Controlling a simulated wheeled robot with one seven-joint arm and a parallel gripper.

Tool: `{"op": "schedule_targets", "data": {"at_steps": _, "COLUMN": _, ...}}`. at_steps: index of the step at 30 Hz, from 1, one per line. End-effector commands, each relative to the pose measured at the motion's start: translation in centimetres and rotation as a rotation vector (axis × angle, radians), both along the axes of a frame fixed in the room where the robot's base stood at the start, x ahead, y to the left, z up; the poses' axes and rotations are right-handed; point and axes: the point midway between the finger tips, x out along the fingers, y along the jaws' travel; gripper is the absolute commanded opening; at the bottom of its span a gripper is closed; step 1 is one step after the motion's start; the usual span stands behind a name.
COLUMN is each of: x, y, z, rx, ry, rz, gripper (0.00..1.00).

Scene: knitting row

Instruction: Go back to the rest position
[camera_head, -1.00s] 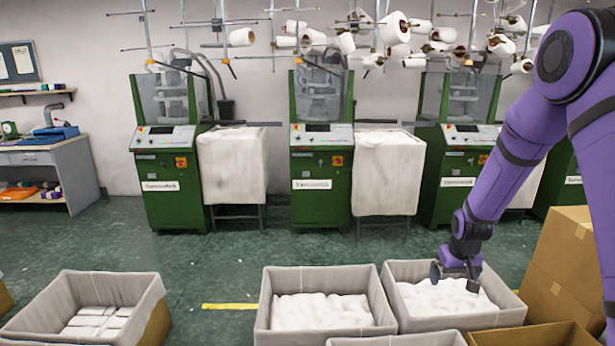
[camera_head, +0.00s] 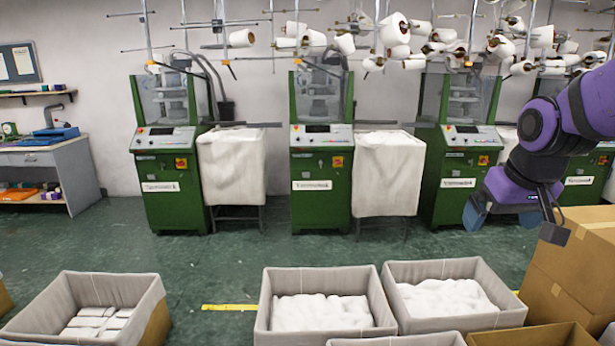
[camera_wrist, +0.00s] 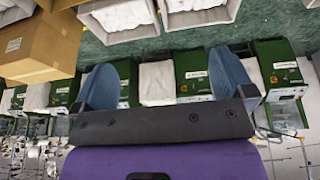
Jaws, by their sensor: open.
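My gripper (camera_head: 513,222) is at the right of the head view, at the end of my purple arm. It is raised above the floor, clear of the bins, with its two fingers spread apart. In the wrist view my gripper (camera_wrist: 164,85) shows two blue-grey fingers wide apart with nothing between them. The bin of white knit pieces (camera_head: 395,276) at the right centre stands below and to the left of it.
Cardboard boxes (camera_head: 575,262) stand at the right, close below my gripper. Another grey-lined bin (camera_head: 262,320) holds white pieces, and a bin at the left (camera_head: 152,296) holds folded ones. Green knitting machines (camera_head: 322,205) line the wall. Green floor between is clear.

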Motion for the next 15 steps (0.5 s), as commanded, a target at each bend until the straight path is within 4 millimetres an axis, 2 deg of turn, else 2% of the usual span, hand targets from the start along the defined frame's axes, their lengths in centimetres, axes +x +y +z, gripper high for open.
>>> {"op": "schedule_targets", "data": {"at_steps": 1, "x": -1.5, "y": 0.3, "z": 0.9, "rx": 0.002, "ry": -0.016, "rz": 0.001, "gripper": 1.0}}
{"op": "schedule_targets", "data": {"at_steps": 6, "x": -6.0, "y": 1.0, "z": 3.0, "rx": 0.009, "ry": -0.044, "rz": 0.002, "gripper": 1.0}}
{"op": "schedule_targets", "data": {"at_steps": 15, "x": -13.3, "y": 1.9, "z": 4.5, "rx": 0.023, "ry": -0.087, "rz": 0.006, "gripper": 1.0}}
